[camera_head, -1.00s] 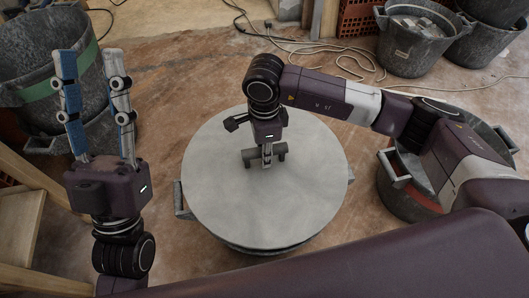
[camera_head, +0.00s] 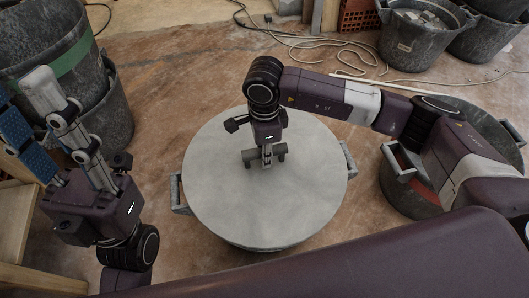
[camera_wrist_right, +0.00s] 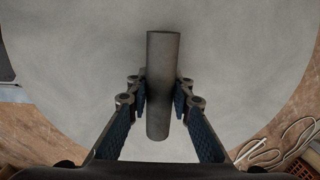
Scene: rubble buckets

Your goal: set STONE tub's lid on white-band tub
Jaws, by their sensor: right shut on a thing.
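A round grey lid (camera_head: 225,205) with a bar handle (camera_head: 280,154) covers most of a grey tub (camera_head: 180,195) in the middle of the head view. Only this tub's side handles and lower edge show; any band on it is hidden. I cannot tell whether the lid touches the rim. My right gripper (camera_head: 266,160) is above the lid, shut on its handle. The right wrist view shows the handle (camera_wrist_right: 162,90) between both fingers (camera_wrist_right: 160,100), with the lid (camera_wrist_right: 80,60) behind it. My left gripper (camera_head: 35,110) is at the left, fingers apart and empty.
A green-banded tub (camera_head: 65,65) stands at the left behind my left gripper. A tub with red on it (camera_head: 415,203) is at the right, partly under my right arm. A rubble-filled tub (camera_head: 405,45) stands at the back right. Cables (camera_head: 330,50) lie on the floor behind.

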